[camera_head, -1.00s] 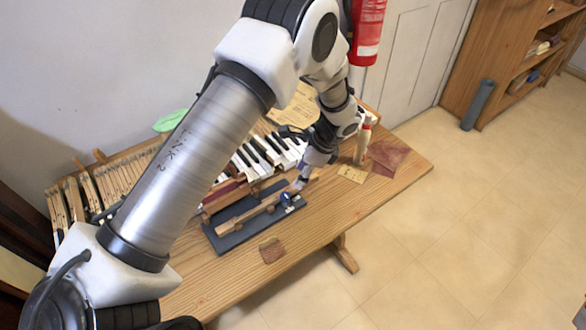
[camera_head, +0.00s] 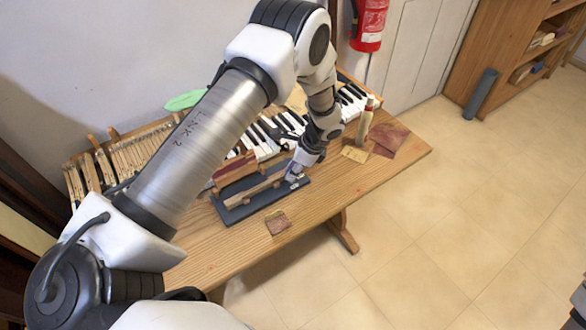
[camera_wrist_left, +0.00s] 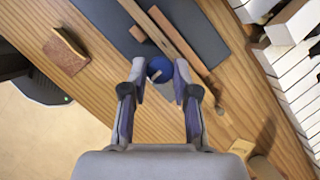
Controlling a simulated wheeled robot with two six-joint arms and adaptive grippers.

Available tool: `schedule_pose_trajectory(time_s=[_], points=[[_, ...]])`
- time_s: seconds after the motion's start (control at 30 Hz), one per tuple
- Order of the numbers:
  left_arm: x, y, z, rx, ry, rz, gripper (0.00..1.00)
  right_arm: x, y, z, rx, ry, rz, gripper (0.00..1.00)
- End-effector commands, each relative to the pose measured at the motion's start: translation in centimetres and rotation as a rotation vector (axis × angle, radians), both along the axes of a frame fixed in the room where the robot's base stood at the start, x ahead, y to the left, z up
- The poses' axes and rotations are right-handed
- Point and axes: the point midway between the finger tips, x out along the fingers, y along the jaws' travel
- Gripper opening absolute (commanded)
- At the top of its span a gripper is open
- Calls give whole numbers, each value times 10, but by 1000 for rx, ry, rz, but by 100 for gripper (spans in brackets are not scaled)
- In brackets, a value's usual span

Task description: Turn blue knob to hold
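The blue knob (camera_wrist_left: 159,69) shows in the left wrist view, with a pale pointer mark slanting across its top. It sits at the end of a dark board (camera_wrist_left: 191,25), beside a wooden strip. My left gripper (camera_wrist_left: 160,73) is around the knob, one fingertip on each side, and the fingers appear to touch it. In the head view my left gripper (camera_head: 295,173) is down at the right end of the dark board (camera_head: 232,214), and hides most of the knob. The label positions around the knob cannot be read.
Piano keys (camera_head: 268,135) run behind the board on the wooden table (camera_head: 330,190). A brown block (camera_head: 277,222) lies in front. The table's front right is clear.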

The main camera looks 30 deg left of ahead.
Motion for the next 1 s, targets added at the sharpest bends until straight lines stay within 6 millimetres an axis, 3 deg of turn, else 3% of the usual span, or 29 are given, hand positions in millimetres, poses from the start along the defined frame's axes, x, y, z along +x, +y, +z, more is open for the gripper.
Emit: schedule_pose_trajectory(time_s=[0.47,1.0], points=[[1,1,-3,-1,0,83,0,0,0,-6,0,-1,0,40],[4,3,-4,-4,-3,528,0,0,0,-29,0,-1,0,40]])
